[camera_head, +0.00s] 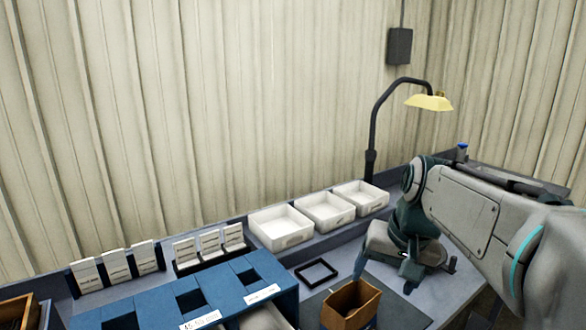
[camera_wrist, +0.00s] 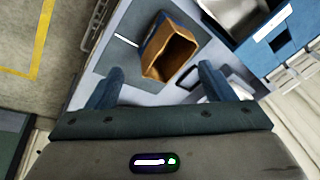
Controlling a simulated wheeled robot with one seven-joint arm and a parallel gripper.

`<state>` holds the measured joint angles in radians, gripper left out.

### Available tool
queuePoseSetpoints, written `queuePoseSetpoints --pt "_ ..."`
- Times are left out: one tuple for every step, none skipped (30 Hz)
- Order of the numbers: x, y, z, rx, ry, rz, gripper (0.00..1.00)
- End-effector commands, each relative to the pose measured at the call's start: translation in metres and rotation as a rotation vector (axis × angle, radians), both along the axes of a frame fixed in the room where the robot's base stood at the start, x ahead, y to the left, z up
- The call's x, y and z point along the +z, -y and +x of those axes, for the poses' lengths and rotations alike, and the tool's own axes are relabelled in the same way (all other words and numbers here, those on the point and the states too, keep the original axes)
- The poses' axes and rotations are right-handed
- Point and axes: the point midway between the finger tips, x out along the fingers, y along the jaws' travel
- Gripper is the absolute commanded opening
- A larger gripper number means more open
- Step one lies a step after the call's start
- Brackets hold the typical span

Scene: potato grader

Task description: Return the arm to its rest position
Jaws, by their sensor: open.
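My gripper (camera_wrist: 160,82) is open, its two blue-grey fingers wide apart in the wrist view, with nothing between the fingertips. In the head view my arm comes in from the right and my gripper (camera_head: 407,284) hangs over the right part of the workbench (camera_head: 338,256).
Three white trays (camera_head: 283,227) stand in a row along the back. A yellow-shaded lamp (camera_head: 428,102) rises behind my arm. A blue unit with openings (camera_head: 190,296) fills the left front. A black square frame (camera_head: 316,273) lies flat on the bench. White card holders (camera_head: 208,247) stand behind the unit.

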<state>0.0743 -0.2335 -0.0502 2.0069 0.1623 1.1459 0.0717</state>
Motion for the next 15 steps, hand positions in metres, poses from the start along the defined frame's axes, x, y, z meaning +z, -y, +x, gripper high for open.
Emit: queuePoseSetpoints --pt "-0.011 -0.004 -0.016 0.024 0.003 -0.021 0.76" --pt "-0.017 -0.005 -0.024 0.039 0.005 -0.033 0.76" --pt "-0.026 -0.007 -0.034 0.059 0.009 -0.051 0.76" --pt "-0.032 -0.009 -0.042 0.073 0.010 -0.063 0.76" --pt "-0.039 -0.010 -0.050 0.087 0.013 -0.076 0.76" --pt "-0.047 -0.011 -0.060 0.107 0.017 -0.093 0.76" --pt "-0.054 -0.012 -0.067 0.121 0.020 -0.104 0.76" --pt "-0.060 -0.012 -0.074 0.135 0.022 -0.116 0.76" --pt "-0.068 -0.013 -0.083 0.154 0.024 -0.132 0.76" --pt "-0.074 -0.014 -0.089 0.166 0.027 -0.141 0.76" --pt "-0.079 -0.014 -0.094 0.177 0.029 -0.151 0.76" --pt "-0.085 -0.014 -0.101 0.190 0.032 -0.161 0.76" --pt "-0.089 -0.015 -0.105 0.199 0.033 -0.168 0.76" --pt "-0.092 -0.015 -0.108 0.207 0.034 -0.174 0.76" --pt "-0.096 -0.015 -0.112 0.215 0.035 -0.180 0.76"
